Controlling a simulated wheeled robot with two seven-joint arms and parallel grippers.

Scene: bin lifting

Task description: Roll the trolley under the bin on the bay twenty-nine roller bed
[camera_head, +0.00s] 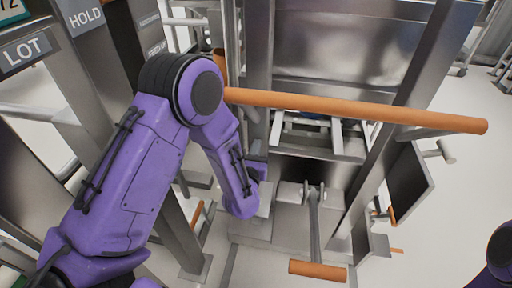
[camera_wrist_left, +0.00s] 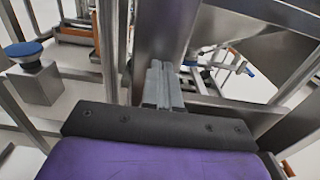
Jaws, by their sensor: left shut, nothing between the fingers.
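A steel frame with a long orange handle bar (camera_head: 350,108) stands in front of me and looks like the trolley. A grey lever with a short orange grip (camera_head: 318,270) sits low at its front. A large steel body (camera_head: 345,55), perhaps the bin, is behind the bar; I cannot tell for certain. My left arm reaches down to the left of the lever. In the left wrist view my left gripper (camera_wrist_left: 162,86) is shut and empty, with its fingers in front of a steel post. My right gripper is out of view.
Steel posts with a HOLD sign (camera_head: 86,17) and a LOT sign (camera_head: 26,53) stand close on the left. A blue-topped post (camera_wrist_left: 25,48) shows in the left wrist view. Pale floor (camera_head: 450,195) is open on the right.

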